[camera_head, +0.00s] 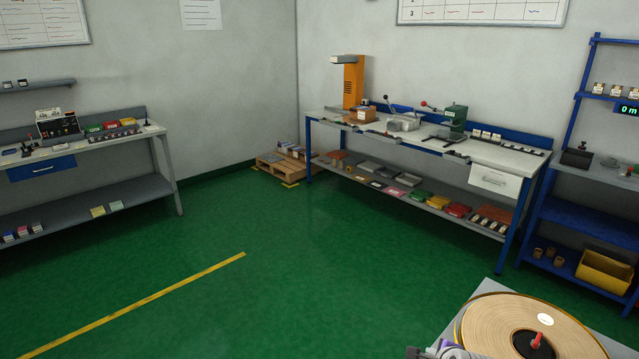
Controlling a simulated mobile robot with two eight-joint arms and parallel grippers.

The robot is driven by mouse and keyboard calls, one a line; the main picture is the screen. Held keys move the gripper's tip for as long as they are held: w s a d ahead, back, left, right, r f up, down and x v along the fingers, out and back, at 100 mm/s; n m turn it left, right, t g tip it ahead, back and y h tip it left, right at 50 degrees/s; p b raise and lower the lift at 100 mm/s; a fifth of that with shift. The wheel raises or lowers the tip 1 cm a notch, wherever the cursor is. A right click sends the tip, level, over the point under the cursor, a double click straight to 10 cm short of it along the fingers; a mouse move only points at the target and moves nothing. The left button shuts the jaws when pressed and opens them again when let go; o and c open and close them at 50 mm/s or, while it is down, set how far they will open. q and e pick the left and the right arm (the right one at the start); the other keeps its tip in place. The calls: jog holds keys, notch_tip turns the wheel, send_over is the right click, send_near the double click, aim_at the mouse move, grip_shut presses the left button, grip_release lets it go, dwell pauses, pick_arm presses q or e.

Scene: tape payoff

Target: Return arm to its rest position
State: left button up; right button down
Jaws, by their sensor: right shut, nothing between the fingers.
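A large tan tape reel (505,325) lies flat on a light grey stand (489,287) at the bottom right. A red knob (537,340) sits on its dark hub, and a white label (545,319) lies on its face. The picture's bottom edge cuts off the reel and stand. What seems to be the dark tip of my right gripper (413,352) shows at the bottom edge, left of the reel. It is shut and empty, apart from the reel; most of it is out of frame. My left gripper is not in view.
A white-topped workbench (480,155) with tools and a lower shelf stands at the back right. A grey bench (85,147) stands at the left. A blue rack with a yellow bin (604,272) is at the right. The green floor (270,290) between them is clear.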

jog(key=s+a+n+g, duration=0.1)
jog(key=s+a+n, duration=0.2)
jog(key=s+n, duration=0.4)
jog(key=s+a+r+n+g, duration=0.1)
jog(key=s+a+n, duration=0.3)
jog(key=s+n, duration=0.4)
jog(key=s+a+n+g, duration=0.1)
jog(key=s+a+n, duration=0.2)
jog(key=s+n, duration=0.5)
jog(key=shift+s+a+r+y, duration=0.15)
jog(key=shift+s+a+y, duration=0.15)
jog(key=shift+a+y, duration=0.1)
